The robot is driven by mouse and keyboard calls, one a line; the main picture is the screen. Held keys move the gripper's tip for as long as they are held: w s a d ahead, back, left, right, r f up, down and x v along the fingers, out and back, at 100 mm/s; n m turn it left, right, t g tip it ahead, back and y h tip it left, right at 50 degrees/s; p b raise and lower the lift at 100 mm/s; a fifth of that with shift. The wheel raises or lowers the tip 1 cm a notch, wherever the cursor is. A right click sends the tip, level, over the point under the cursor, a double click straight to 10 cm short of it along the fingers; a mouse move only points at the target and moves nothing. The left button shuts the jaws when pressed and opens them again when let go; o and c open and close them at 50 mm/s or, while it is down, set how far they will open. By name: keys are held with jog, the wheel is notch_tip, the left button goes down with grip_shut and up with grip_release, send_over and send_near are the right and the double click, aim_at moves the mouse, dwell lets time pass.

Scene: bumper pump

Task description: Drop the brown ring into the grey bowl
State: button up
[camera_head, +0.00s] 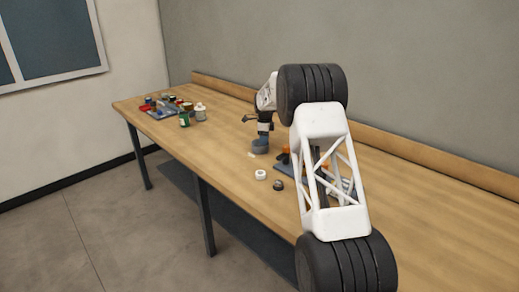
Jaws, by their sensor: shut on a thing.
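My gripper (264,131) is small in the view, pointing down just above the grey bowl (259,147) on the bench. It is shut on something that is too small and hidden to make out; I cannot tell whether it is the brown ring. I cannot tell whether the gripper touches the bowl. No clearly brown ring shows. A small dark ring-like piece (278,185) lies on the bench nearer the camera, its exact colour unclear.
A white ring (260,174) lies near the dark piece. Orange and blue-grey parts (284,158) are partly hidden behind my arm. Several bottles, cans (184,119) and a tray stand at the left on the wooden bench (222,152). Bare bench lies between.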

jog(key=o, duration=1)
jog(key=shift+r, duration=0.15)
notch_tip(320, 180, up, 8)
jog(key=shift+f, duration=0.2)
jog(key=shift+r, duration=0.1)
dwell(0.3)
